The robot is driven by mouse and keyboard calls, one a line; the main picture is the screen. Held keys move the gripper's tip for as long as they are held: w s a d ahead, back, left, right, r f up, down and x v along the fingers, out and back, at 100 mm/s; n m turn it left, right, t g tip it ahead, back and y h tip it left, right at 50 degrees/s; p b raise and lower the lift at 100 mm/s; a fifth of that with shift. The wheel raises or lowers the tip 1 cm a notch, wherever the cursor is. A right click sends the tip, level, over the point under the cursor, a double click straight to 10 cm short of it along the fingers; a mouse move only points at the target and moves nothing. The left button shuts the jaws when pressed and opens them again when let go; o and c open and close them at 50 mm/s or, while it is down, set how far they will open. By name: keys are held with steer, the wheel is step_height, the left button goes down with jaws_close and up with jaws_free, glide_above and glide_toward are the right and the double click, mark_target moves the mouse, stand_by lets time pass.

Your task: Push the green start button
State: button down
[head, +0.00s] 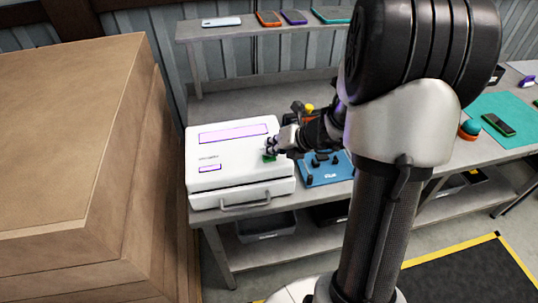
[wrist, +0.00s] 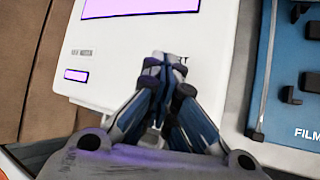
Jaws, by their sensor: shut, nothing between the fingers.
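The green start button (head: 269,157) shows as a small green patch on the top of the white box-shaped machine (head: 220,178), toward its right side. My gripper (head: 270,149) is right at the button and partly covers it in the head view. In the wrist view my gripper (wrist: 164,62) is shut, with its fingertips together over the white machine top (wrist: 120,45). The button is hidden behind the fingers there, and only the end of a printed label shows beside them. I cannot tell whether the fingertips touch the button.
A blue fixture (head: 325,168) stands on the bench close to the machine's right side. Stacked cardboard cartons (head: 70,150) fill the left. A shelf (head: 262,29) with several phones runs behind. A teal mat (head: 506,121) with a phone lies at the right.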

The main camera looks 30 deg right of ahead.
steer(key=shift+r+p, duration=0.55)
steer(key=shift+r, duration=0.2)
step_height(320, 180, up, 5)
steer(key=p, duration=0.5)
stand_by(0.4)
